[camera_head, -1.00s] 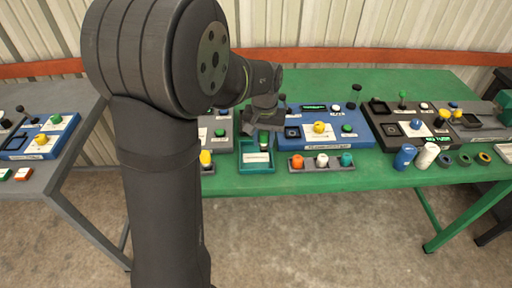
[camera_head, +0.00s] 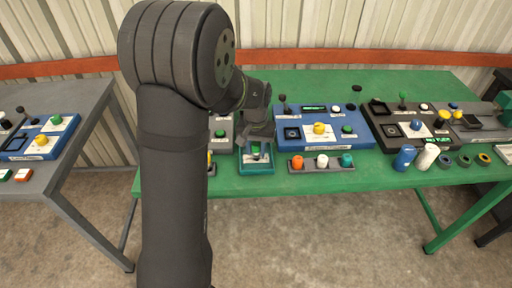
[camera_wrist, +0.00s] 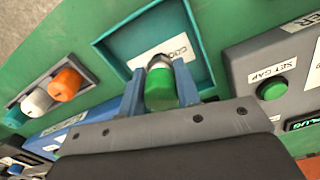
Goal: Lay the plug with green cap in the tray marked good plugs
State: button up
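The plug with the green cap (camera_wrist: 160,88) is between the two fingers of my gripper (camera_wrist: 160,66), which are closed against its sides. Its pale far end points into the teal tray (camera_wrist: 112,47). The tray's white label (camera_wrist: 172,50) is partly hidden by the plug; only part of its lettering shows. I cannot tell whether the plug touches the tray floor.
A rack (camera_head: 322,168) with orange, white and teal-capped plugs stands right of the tray. A blue panel (camera_head: 340,141) is behind that rack. A grey panel with a green button (camera_wrist: 272,89) is close beside the tray. The green table (camera_head: 385,182) is clear toward its front.

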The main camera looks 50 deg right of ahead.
aim_at(256, 144)
jog(key=o, duration=0.4)
jog(key=shift+r, duration=0.1)
notch_tip(256, 144, up, 12)
jog(key=shift+r, duration=0.1)
dwell(0.5)
notch_tip(256, 144, down, 13)
jog(key=shift+r, duration=2.4)
